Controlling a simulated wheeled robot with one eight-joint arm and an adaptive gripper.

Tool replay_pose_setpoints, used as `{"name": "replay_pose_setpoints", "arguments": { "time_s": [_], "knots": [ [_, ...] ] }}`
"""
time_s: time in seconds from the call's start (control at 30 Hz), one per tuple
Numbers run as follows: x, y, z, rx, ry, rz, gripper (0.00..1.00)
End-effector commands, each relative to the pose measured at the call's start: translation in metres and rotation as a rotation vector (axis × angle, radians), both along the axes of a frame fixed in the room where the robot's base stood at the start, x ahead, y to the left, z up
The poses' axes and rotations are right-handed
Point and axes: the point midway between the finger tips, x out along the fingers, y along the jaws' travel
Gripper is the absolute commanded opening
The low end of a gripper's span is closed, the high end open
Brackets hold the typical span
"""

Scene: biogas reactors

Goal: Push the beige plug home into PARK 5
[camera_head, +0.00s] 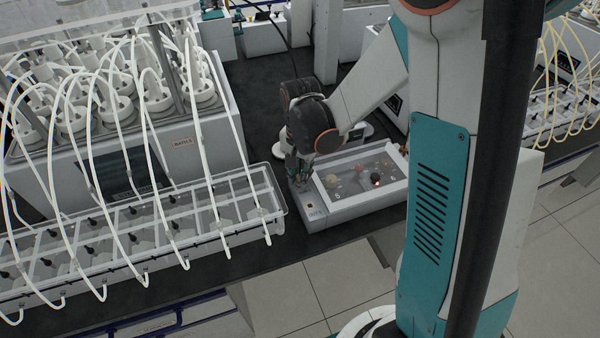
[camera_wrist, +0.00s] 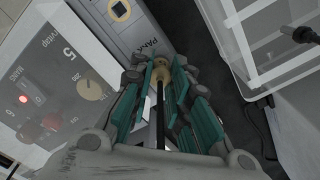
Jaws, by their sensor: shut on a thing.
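In the wrist view my gripper (camera_wrist: 162,72) is shut on the beige plug (camera_wrist: 161,75), with a black cable running back from it between the teal fingers. The plug is at the PARK lettering (camera_wrist: 146,42) on the grey strip of box 5. The fingers hide part of the lettering and any socket under the plug, so I cannot tell how deep it sits. In the head view my gripper (camera_head: 299,180) points down at the left end of the white box (camera_head: 345,212); the plug is not clear there.
The box's panel carries a lit red lamp (camera_wrist: 22,99) and a beige knob (camera_wrist: 90,90). A clear tray (camera_head: 277,210) with white tubes and black clips stands close left of the box in the head view. A bath (camera_head: 205,150) with bottles stands behind it.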

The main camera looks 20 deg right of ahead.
Motion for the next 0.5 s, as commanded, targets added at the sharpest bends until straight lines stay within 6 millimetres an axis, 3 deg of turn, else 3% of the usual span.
{"name": "replay_pose_setpoints", "arguments": {
  "time_s": [0.5],
  "knots": [
    [0.0,0.0,-0.0041,0.0,0.0,0.0,0.01]
  ]
}}
